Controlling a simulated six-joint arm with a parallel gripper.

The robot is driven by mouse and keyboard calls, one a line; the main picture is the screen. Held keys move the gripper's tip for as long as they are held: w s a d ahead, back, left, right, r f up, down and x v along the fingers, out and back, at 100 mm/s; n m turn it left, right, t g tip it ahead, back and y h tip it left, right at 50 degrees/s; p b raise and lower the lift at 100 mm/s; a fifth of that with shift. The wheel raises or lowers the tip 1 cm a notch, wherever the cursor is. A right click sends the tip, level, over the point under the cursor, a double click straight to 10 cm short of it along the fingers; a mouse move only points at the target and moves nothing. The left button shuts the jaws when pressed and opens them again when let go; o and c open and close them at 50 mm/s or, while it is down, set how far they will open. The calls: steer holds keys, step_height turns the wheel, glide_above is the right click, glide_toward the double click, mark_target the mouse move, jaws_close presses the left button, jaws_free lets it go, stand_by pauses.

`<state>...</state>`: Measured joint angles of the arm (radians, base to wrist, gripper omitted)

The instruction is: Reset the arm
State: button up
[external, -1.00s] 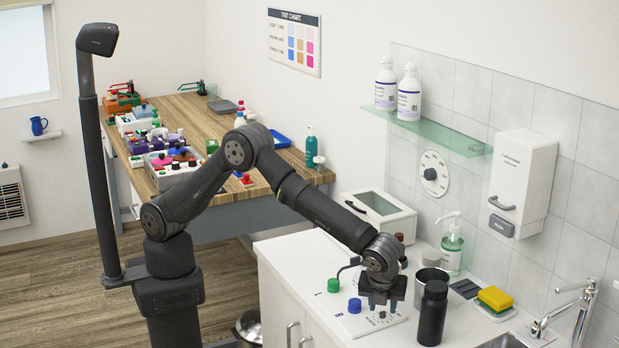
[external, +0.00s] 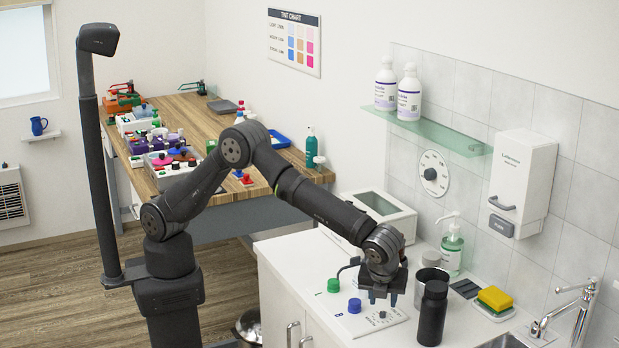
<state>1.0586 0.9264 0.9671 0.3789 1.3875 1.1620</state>
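My arm stands at the left of the white counter (external: 290,265) and reaches right over it. My gripper (external: 382,299) points down above the white board (external: 385,323) with printed marks. Its two fingers are apart, and I see nothing between them. A green knob or cap (external: 333,285) and a blue one (external: 354,305) are to the left of my gripper. A black bottle (external: 432,315) stands upright close to its right. The fingertips appear a little above the board, but the exact gap is hard to tell.
A metal cup (external: 430,278) stands behind the black bottle. A soap pump bottle (external: 452,250), a yellow sponge (external: 495,298) and a tap (external: 570,310) are further right. A white box (external: 384,212) stands at the back. A wooden bench (external: 215,125) with many small items is behind my arm.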

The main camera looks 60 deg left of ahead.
mark_target(383, 312)
steer(key=v, duration=1.2)
steer(key=x, duration=1.7)
steer(key=shift+a+f, duration=0.1)
steer(key=shift+w+n+g+y, duration=0.1)
steer(key=shift+n+g+y, duration=0.2)
steer(key=shift+n, duration=0.8)
steer(key=n+g, duration=0.1)
steer(key=n, duration=0.2)
steer(key=n+g, duration=0.1)
steer(key=n, duration=0.2)
steer(key=shift+w+r+y, duration=0.2)
steer(key=shift+y, duration=0.1)
steer(key=n+g, duration=0.2)
steer(key=n, duration=0.2)
steer(key=shift+w+n, duration=0.15)
steer(key=shift+n, duration=0.25)
steer(key=n, duration=0.2)
steer(key=n+g+h, duration=0.1)
steer(key=n, duration=0.1)
steer(key=shift+w+g, duration=0.1)
steer(key=shift+g, duration=0.2)
